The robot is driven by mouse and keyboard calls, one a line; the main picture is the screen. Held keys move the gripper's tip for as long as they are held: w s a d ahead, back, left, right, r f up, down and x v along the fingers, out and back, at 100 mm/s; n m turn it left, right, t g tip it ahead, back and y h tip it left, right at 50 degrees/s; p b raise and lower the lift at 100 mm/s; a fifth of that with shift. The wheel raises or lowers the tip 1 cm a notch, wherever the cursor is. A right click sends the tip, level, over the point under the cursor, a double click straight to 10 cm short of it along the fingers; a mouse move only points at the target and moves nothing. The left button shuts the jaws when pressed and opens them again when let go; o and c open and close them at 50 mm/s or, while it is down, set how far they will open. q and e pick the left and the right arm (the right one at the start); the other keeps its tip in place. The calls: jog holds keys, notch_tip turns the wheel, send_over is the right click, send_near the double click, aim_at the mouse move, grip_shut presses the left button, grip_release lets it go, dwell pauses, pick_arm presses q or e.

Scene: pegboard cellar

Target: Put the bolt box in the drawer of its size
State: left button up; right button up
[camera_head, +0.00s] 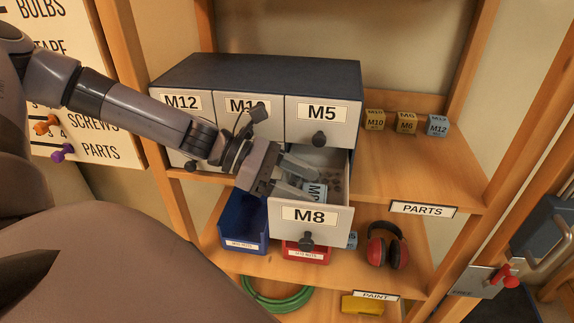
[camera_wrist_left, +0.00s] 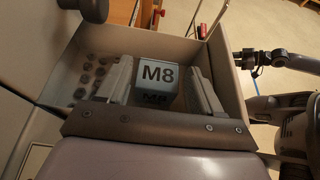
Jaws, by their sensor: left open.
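The open M8 drawer (camera_head: 311,217) sticks out from the lower right of the drawer cabinet (camera_head: 270,72). A light blue bolt box marked M8 (camera_head: 318,190) is inside it; it also shows in the left wrist view (camera_wrist_left: 157,78). My left gripper (camera_head: 300,180) reaches into the drawer from the left. Its fingers are open, one on each side of the box, and the wrist view shows a gap at least on the right side. Part of the box is hidden by the gripper and the drawer front. My right gripper is not in view.
Dark round bolts or nuts (camera_wrist_left: 88,75) lie in the drawer beside the box. Boxes marked M10 (camera_head: 375,121), M6 (camera_head: 406,123) and M12 (camera_head: 437,126) stand on the right shelf. A blue bin (camera_head: 241,226), a red bin (camera_head: 306,254) and red earmuffs (camera_head: 387,246) are below.

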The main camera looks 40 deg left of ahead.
pick_arm(q)
jog(key=shift+r+p, duration=0.65)
jog(key=shift+p, duration=0.05)
jog(key=shift+a+r, duration=0.2)
jog(key=p+v, duration=0.4)
jog(key=v, duration=0.7)
jog(key=shift+s+a, duration=0.2)
jog(key=shift+s, duration=0.05)
